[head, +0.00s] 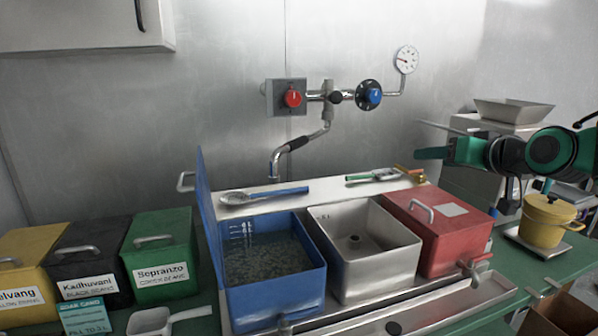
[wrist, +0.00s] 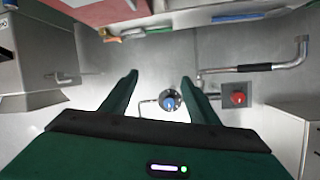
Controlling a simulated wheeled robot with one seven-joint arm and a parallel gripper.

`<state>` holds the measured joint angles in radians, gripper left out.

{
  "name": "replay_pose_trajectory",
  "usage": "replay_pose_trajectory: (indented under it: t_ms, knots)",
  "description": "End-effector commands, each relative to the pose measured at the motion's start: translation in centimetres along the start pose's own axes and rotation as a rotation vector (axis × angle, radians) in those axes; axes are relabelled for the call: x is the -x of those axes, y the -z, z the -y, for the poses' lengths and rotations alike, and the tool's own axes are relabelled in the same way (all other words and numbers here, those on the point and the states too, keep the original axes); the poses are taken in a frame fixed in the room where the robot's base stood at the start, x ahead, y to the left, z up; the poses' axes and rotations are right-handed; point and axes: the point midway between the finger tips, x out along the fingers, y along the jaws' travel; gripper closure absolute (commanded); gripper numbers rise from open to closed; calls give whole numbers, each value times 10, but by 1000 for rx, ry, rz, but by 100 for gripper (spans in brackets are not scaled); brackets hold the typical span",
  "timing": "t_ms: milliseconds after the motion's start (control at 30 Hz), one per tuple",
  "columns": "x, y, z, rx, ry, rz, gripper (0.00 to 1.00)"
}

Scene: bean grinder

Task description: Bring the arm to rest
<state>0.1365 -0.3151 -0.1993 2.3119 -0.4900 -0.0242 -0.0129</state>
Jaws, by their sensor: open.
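My gripper (head: 432,141) is at the right in the head view, raised above the counter and level with the wall behind the red box. Its green fingers also show in the wrist view (wrist: 160,88), spread apart with nothing between them. Beyond the fingers the wrist view shows the wall with the blue knob (wrist: 169,101) and the red knob (wrist: 238,98). My arm reaches in from the right edge in the head view.
Below stand a red box (head: 437,232), a steel basin (head: 385,262) and a blue water basin (head: 300,280). A steel machine with a hopper (head: 512,109) and a yellow pot (head: 548,222) are near my arm. The wall pipe (head: 300,143) and gauge (head: 406,59) stick out behind.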

Motion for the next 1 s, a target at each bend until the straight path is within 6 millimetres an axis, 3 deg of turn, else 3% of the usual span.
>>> replay_pose_trajectory:
  t_ms: [167, 267, 400, 600, 800, 1000]
  knots:
    - [20, -57, -36, -25, -112, 177, 45]
    - [44, -104, -62, -60, -200, 322, 45]
    - [94, -175, -94, -137, -332, 549, 45]
    - [182, -260, -112, -291, -495, 850, 45]
    - [245, -306, -106, -419, -587, 1041, 45]
    - [262, -317, -103, -458, -611, 1094, 45]
